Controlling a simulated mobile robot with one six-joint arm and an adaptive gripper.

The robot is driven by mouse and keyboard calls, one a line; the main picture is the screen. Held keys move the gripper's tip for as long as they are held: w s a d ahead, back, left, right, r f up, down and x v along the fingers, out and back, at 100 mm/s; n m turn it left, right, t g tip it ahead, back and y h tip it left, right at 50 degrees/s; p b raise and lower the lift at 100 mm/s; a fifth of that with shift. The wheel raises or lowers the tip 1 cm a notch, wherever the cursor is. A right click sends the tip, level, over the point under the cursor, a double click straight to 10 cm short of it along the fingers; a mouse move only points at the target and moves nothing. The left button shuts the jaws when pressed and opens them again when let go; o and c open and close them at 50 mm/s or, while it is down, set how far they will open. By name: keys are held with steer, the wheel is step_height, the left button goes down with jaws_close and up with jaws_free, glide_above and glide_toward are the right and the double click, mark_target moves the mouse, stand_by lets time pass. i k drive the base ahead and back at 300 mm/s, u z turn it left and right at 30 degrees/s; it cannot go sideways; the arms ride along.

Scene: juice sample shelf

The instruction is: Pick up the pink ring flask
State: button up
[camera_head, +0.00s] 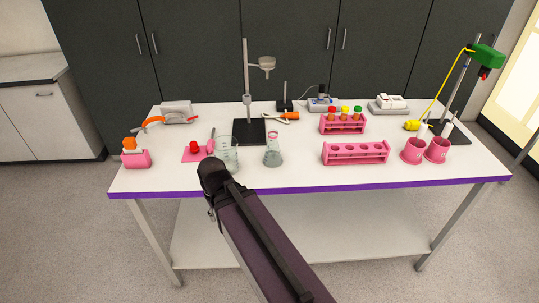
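A clear conical flask (273,155) stands upright on the white table, in the middle. A small pinkish mark shows near its mouth, too small to make out well. A wider clear glass vessel (229,160) stands to its left, partly behind the end of my arm. My arm reaches up from the lower right, and its dark end, where my gripper (212,172) is, lies at the table's front edge, left of the flask and apart from it. Its fingers cannot be made out, and no held object shows.
A stand with a funnel (267,64) rises behind the flask. Pink racks (355,159) and pink cups (437,151) stand to the right. A pink mat (190,156) with a red item lies left of the glassware. The table's front strip (320,180) is clear right of my arm.

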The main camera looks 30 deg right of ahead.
mark_target(272, 157)
steer(key=u, duration=0.15)
steer(key=k, duration=1.35)
steer(key=z, duration=0.9)
steer(key=i, duration=1)
steer(key=z, duration=0.1)
